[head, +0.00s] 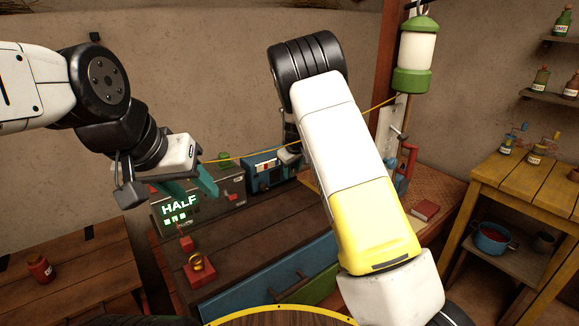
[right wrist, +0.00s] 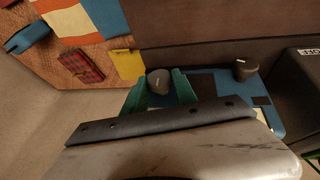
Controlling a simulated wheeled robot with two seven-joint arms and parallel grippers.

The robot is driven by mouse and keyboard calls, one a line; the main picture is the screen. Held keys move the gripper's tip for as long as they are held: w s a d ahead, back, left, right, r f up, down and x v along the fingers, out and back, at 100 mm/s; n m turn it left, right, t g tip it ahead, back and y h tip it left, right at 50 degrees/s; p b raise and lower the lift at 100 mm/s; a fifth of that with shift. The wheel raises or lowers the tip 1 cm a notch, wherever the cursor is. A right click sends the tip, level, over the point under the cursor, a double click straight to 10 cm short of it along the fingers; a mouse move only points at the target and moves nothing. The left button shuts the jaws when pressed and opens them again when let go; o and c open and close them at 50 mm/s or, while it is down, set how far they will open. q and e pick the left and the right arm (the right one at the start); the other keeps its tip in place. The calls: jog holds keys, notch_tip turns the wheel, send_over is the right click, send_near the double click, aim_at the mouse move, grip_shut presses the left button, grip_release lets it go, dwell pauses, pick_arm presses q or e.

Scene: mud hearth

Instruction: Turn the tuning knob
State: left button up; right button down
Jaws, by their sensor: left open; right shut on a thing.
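The blue radio (head: 262,172) stands at the back of the dark wooden bench, with a pale dial on its front. In the right wrist view its blue face (right wrist: 205,84) carries two dark grey knobs, each with a pale mark. My right gripper (right wrist: 159,86) is shut on one grey knob (right wrist: 158,78), with a teal finger on each side. The other knob (right wrist: 245,68) is untouched. In the head view my right arm hides most of that gripper and the radio's right end. My left gripper (head: 194,184) is open and empty, in front of a grey box.
The grey box (head: 228,190) has a lit green "HALF" display (head: 178,207). A red block with a yellow ring (head: 198,268) sits at the bench's front left. A green-and-white lantern (head: 415,55) hangs at right. A yellow table (head: 535,180) stands at far right.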

jog(key=shift+d, duration=0.1)
jog(key=shift+w+d+m+g+y, duration=0.1)
jog(key=shift+d+m+g+y, duration=0.05)
jog(key=shift+g+y, duration=0.3)
jog(key=shift+w+d+m+g+y, duration=0.15)
jog(key=shift+g+y, duration=0.1)
jog(key=shift+y, duration=0.3)
jog(key=shift+d+m+g+y, duration=0.1)
jog(key=shift+m+g+y, duration=0.3)
jog(key=shift+g+y, duration=1)
jog(key=shift+y, duration=0.3)
jog(key=c, duration=1)
grip_release()
jog(key=shift+r+t, duration=0.1)
jog(key=shift+t, duration=0.2)
